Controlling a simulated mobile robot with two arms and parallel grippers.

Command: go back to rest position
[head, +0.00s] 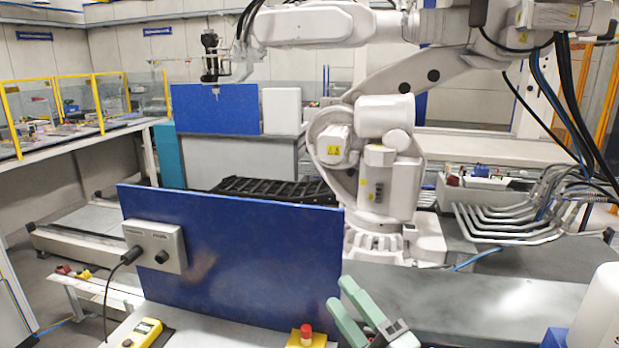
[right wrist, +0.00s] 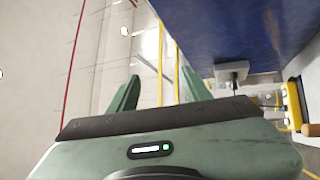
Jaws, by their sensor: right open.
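My right gripper (head: 342,294) shows at the bottom of the head view, right of centre. It has two green fingers that stand apart with nothing between them. It is in front of the lower right corner of a blue panel (head: 240,255); I cannot tell the exact gap. In the right wrist view my right gripper (right wrist: 158,80) is open and empty, with pale wall or floor beyond it. The blue panel (right wrist: 235,30) fills the upper right there. My left gripper is not in view.
A grey control box (head: 155,246) is fixed on the blue panel. A red button on a yellow base (head: 306,336) and a yellow handheld device (head: 143,333) are on the bench below. A large white robot arm (head: 385,150) stands behind. A grey surface (head: 480,305) lies right of my gripper.

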